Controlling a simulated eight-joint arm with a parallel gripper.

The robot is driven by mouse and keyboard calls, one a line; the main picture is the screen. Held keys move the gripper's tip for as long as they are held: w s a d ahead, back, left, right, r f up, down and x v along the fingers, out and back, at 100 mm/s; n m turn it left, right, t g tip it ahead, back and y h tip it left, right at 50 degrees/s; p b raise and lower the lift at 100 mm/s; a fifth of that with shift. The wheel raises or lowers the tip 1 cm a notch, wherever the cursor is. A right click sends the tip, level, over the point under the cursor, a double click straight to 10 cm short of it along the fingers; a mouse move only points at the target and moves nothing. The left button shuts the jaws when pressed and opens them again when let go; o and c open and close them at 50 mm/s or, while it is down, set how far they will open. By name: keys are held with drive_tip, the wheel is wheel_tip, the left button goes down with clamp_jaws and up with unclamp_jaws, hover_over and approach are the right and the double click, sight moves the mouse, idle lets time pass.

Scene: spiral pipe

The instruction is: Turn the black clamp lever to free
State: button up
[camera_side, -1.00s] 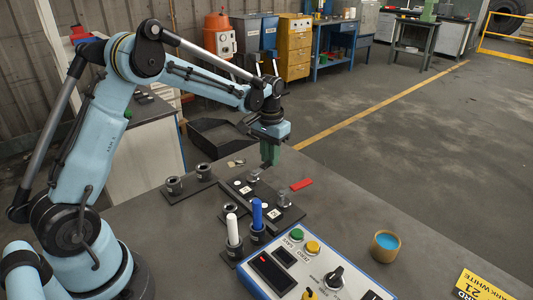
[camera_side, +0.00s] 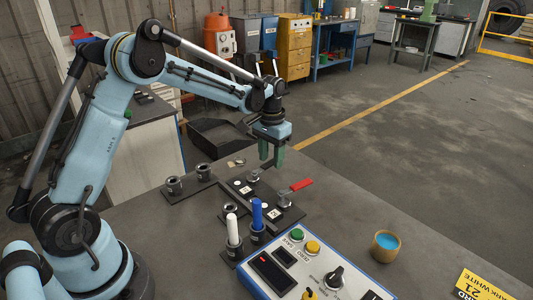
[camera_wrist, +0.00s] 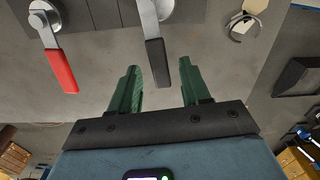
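The black clamp lever (camera_wrist: 157,62) shows in the wrist view as a black grip on a silver arm, angled slightly from its round pivot. My gripper (camera_wrist: 159,66) is open, with its two green fingers on either side of the black grip; gaps show on both sides. In the side view my gripper (camera_side: 271,164) is just above the bench by the rear clamp (camera_side: 254,176); there the black grip is hard to make out. The red clamp lever (camera_wrist: 61,70) lies to the left in the wrist view, and also shows in the side view (camera_side: 302,184).
A dark fixture plate (camera_side: 262,203) carries both clamps. Sockets (camera_side: 174,185) stand left of it, and white (camera_side: 233,230) and blue (camera_side: 257,214) pegs in front. A control box (camera_side: 310,272) and blue-filled cup (camera_side: 386,241) are nearer. Small metal parts (camera_wrist: 244,20) lie nearby.

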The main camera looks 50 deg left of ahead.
sight(271, 163)
wheel_tip(271, 163, up, 12)
idle(0.6)
drive_tip(key=s+d+r+t, duration=0.35)
drive_tip(key=s+d, duration=0.25)
drive_tip(key=s, duration=0.4)
drive_tip(key=s+d+f+m+t, duration=0.1)
drive_tip(key=s+d+f+t, duration=0.2)
drive_tip(key=s+f, duration=0.2)
drive_tip(key=s, duration=0.3)
drive_tip(key=shift+f+t, duration=0.2)
drive_tip(key=shift+t, duration=0.15)
drive_tip(key=shift+s, duration=0.1)
